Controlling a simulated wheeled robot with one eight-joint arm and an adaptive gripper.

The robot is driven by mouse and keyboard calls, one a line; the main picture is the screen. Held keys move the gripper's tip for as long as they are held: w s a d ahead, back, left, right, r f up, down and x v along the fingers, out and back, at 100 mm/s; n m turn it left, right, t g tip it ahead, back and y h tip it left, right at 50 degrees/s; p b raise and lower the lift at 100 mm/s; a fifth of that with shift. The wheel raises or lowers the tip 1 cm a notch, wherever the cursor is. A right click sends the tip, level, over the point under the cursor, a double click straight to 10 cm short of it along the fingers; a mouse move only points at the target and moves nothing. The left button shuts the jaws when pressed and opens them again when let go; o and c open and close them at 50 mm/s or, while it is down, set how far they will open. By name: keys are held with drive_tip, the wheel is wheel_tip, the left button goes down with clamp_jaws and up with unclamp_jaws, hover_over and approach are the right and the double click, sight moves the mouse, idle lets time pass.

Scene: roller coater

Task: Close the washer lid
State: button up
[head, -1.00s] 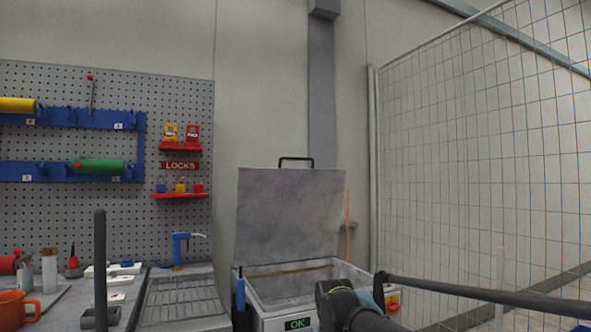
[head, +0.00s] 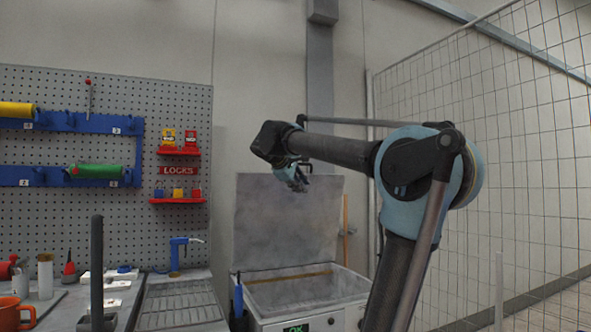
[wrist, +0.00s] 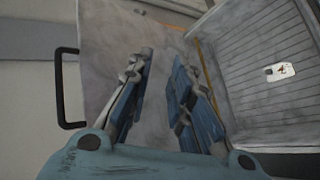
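The washer lid (head: 282,225) is a grey panel standing raised at the back of the washer (head: 310,292). Its inner face is toward me in the head view. The lid (wrist: 105,40) fills the middle-left of the wrist view, with its dark handle (wrist: 62,88) at the left. In the head view my arm hides most of the handle. My gripper (head: 300,180) is in front of the lid's upper part. In the wrist view my gripper (wrist: 160,75) shows two blue-grey fingers apart, with nothing between them. Whether it touches the lid cannot be told.
The washer's open basin faces up, with a green display (head: 296,328) on its front. A sink with a blue tap (head: 178,250) stands left of it. A wire fence (head: 520,150) rises at the right. A pegboard (head: 60,215) with rollers is on the left wall.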

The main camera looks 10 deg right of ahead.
drive_tip(key=w+a+r+n+t, duration=0.2)
drive_tip(key=w+a+r, duration=0.2)
drive_tip(key=r, duration=0.3)
drive_tip(key=w+a+r+n+t, duration=0.1)
drive_tip(key=w+a+r+n, duration=0.2)
drive_tip(key=r, duration=0.4)
drive_tip(key=shift+m, duration=0.6)
drive_tip(key=x, duration=1.7)
drive_tip(key=shift+w, duration=0.35)
clamp_jaws()
